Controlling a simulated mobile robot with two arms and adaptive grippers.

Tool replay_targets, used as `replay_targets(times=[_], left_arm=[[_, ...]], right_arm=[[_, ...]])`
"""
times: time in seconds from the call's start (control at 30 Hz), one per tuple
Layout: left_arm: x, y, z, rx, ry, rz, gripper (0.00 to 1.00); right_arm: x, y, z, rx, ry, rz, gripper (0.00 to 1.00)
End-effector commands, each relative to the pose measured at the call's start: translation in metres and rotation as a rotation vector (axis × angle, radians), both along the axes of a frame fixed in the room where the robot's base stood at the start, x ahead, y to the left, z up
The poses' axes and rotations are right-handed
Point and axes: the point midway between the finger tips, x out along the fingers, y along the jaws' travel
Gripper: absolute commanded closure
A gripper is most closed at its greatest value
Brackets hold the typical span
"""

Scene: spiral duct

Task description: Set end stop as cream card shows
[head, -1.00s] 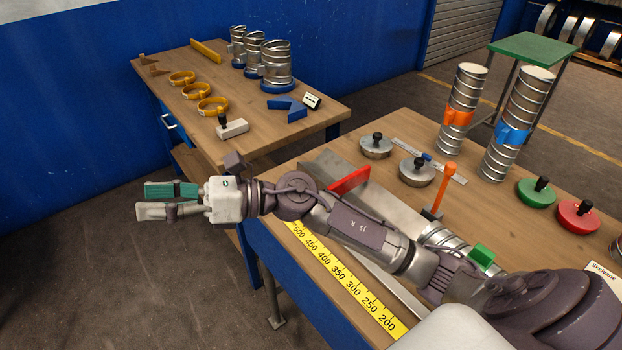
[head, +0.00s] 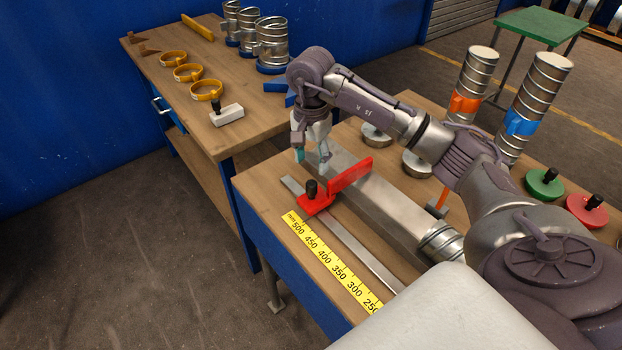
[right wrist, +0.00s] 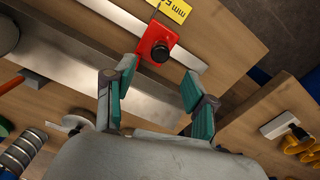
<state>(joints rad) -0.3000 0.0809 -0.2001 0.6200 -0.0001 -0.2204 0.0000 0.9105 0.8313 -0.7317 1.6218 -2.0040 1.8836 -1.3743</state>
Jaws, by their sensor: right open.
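The red end stop (head: 316,204) sits on the metal rail (head: 357,248) beside the yellow scale (head: 330,262), near its 450 to 500 end. It has a black knob on top and a red plate reaching across the grey trough. In the right wrist view the stop (right wrist: 146,42) lies just beyond the fingertips. My right gripper (head: 312,157) is open and empty, pointing down over the far end of the trough, apart from the knob. Its teal pads also show in the right wrist view (right wrist: 159,80). My left gripper is not in view. The cream card is not visible now.
A spiral duct (head: 441,242) lies at the trough's near end, partly behind my arm. Grey discs (head: 376,136), green (head: 545,184) and red (head: 588,210) knobbed discs stand beyond. The side bench (head: 170,100) holds yellow rings and upright ducts.

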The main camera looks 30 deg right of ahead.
Motion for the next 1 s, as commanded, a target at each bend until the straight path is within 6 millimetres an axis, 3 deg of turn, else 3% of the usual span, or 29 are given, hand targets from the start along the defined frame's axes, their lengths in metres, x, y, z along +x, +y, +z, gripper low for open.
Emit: replay_targets(times=[0.2,0.4,0.83,1.0], left_arm=[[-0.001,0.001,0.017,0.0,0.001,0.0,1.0],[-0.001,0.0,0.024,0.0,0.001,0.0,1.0],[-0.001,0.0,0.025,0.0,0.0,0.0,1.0],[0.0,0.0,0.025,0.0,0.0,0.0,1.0]], right_arm=[[-0.001,0.001,-0.045,0.003,0.004,-0.001,0.45],[0.0,0.001,-0.073,0.002,0.002,-0.002,0.45],[0.0,0.0,-0.084,0.002,-0.002,0.0,0.45],[0.0,0.001,-0.083,0.002,-0.002,0.0,0.73]])
